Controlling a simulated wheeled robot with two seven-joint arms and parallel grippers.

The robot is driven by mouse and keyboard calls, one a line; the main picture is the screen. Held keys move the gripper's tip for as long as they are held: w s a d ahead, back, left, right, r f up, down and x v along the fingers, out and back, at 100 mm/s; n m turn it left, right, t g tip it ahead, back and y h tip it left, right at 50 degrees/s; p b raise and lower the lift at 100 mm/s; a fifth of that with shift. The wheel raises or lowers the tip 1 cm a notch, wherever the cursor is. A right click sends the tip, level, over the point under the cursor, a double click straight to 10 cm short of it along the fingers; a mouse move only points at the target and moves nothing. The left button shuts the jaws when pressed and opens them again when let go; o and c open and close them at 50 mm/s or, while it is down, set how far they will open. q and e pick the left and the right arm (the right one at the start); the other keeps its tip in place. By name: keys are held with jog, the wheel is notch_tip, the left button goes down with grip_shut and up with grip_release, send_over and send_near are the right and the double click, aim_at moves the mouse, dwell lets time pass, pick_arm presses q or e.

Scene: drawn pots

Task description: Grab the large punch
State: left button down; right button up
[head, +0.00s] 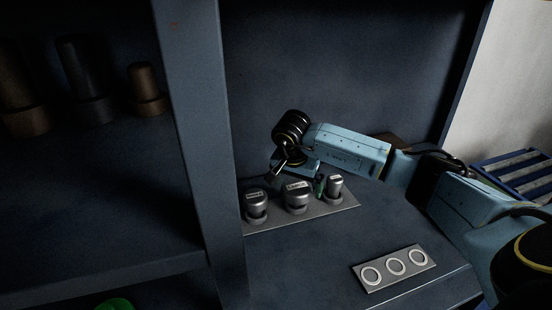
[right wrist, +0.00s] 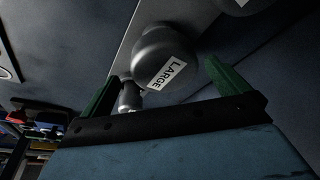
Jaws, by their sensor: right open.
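The large punch (head: 297,197) is a dark grey, round-topped metal piece standing upright in the middle of a grey plate (head: 343,205) with three punches. In the right wrist view its white LARGE label (right wrist: 167,72) faces me. My right gripper (head: 298,177) is open just behind and above it. In the right wrist view the green fingers of my right gripper (right wrist: 163,76) lie to either side of the punch's head. I cannot tell whether they touch it. My left gripper is not in view.
Another punch (head: 256,205) stands to the left and a narrower one (head: 334,187) to the right, near one finger. A plate with three rings (head: 395,267) lies in front. A dark post (head: 195,120) stands left; brown and black cylinders (head: 146,85) sit behind it.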

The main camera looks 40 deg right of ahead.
jog(key=x, duration=0.5)
jog(key=shift+a+f, duration=0.1)
jog(key=shift+f, duration=0.3)
jog(key=shift+c, duration=0.3)
jog(key=shift+s, duration=0.1)
jog(key=c, duration=1.7)
jog(key=shift+r, duration=0.15)
jog(key=shift+c, duration=0.8)
